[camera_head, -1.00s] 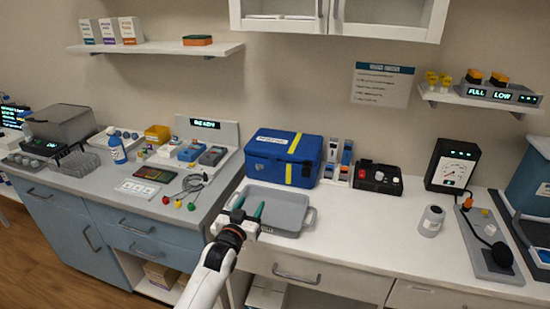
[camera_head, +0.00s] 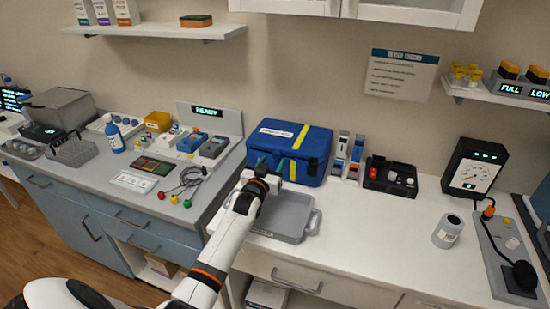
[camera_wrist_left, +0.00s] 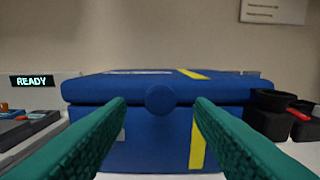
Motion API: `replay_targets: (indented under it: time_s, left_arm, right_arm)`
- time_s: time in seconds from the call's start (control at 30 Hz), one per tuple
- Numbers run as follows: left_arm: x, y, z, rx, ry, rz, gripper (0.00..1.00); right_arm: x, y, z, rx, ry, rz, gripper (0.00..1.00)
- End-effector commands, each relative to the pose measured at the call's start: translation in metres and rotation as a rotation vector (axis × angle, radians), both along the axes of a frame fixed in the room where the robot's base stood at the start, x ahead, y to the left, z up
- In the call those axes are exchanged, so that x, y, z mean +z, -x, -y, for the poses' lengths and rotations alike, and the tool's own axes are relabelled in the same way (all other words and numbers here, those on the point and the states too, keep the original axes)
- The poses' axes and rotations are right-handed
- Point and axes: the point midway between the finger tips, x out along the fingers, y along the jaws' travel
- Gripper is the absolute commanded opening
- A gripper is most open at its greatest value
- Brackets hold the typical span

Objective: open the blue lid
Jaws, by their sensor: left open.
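The blue lid (camera_head: 298,135) sits shut on a blue box with a yellow strap, at the back of the white counter. In the left wrist view the lid (camera_wrist_left: 130,88) fills the middle, with a round blue knob (camera_wrist_left: 159,99) at its front edge. My left gripper (camera_head: 269,165) is in front of the box, its green fingers pointing at it. In the left wrist view the open fingers (camera_wrist_left: 160,118) stand on either side of the knob, with nothing between them gripped. Whether they touch the box cannot be told. My right gripper is not in view.
A grey tray (camera_head: 300,238) lies below my left arm in front of the box. A grey READY station (camera_head: 215,125) is at left.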

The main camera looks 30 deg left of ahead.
Motion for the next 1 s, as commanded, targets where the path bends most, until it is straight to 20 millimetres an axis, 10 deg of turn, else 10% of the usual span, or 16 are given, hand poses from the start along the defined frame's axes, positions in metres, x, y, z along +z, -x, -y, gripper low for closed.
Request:
replay_targets:
  time_s: [0.57,0.9,1.0]
  left_arm:
    - [0.000,-0.030,-0.007,-0.001,0.000,0.001,0.48]
    - [0.000,-0.030,-0.007,-0.001,0.000,0.000,0.00]
    - [0.000,-0.030,-0.007,-0.001,0.000,0.000,0.00]
  right_arm:
    - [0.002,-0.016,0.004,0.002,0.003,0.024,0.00]
    - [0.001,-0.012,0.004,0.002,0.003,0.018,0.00]
    - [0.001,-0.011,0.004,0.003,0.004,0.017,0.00]
